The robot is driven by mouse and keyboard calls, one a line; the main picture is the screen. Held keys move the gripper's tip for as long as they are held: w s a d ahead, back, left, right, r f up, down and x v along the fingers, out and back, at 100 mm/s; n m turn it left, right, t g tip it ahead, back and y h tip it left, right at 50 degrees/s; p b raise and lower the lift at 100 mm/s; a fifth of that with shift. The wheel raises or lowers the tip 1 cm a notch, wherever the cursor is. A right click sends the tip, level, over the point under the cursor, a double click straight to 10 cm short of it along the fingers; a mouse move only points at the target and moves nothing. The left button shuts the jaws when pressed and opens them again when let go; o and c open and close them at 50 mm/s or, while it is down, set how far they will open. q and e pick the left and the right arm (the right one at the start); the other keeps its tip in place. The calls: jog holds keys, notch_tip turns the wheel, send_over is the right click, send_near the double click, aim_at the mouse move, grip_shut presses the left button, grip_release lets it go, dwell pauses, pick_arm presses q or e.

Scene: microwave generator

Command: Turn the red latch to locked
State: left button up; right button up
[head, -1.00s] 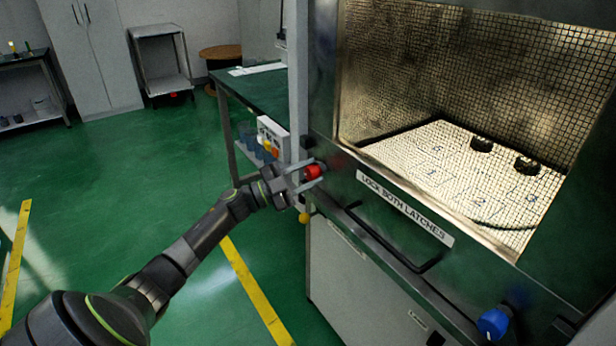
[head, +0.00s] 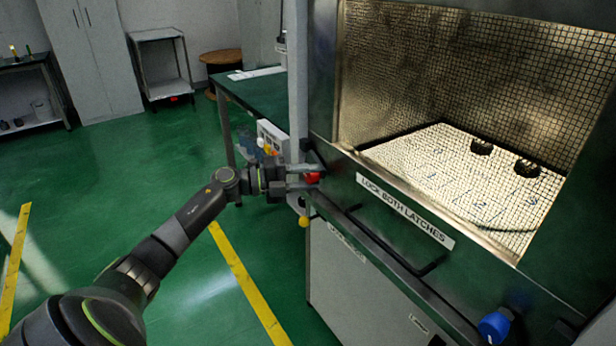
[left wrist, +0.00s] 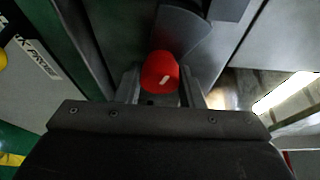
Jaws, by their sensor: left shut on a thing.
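The red latch (head: 312,178) is a round knob at the left end of the machine's front, beside the label "LOCK BOTH LATCHES" (head: 404,209). My left gripper (head: 308,178) is shut on it, one finger above and one below. The blue latch (head: 494,325) is at the right end of the front. My right gripper is not in view.
A black handle bar (head: 385,250) runs along the front below the label. A yellow knob (head: 304,221) is below the red latch. A green-topped bench (head: 258,98) with a control box stands behind my gripper. Open green floor lies to the left.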

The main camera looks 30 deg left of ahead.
pick_arm(q)
jog(key=shift+f+m, duration=0.1)
jog(key=shift+m, duration=0.6)
jog(key=o, duration=1)
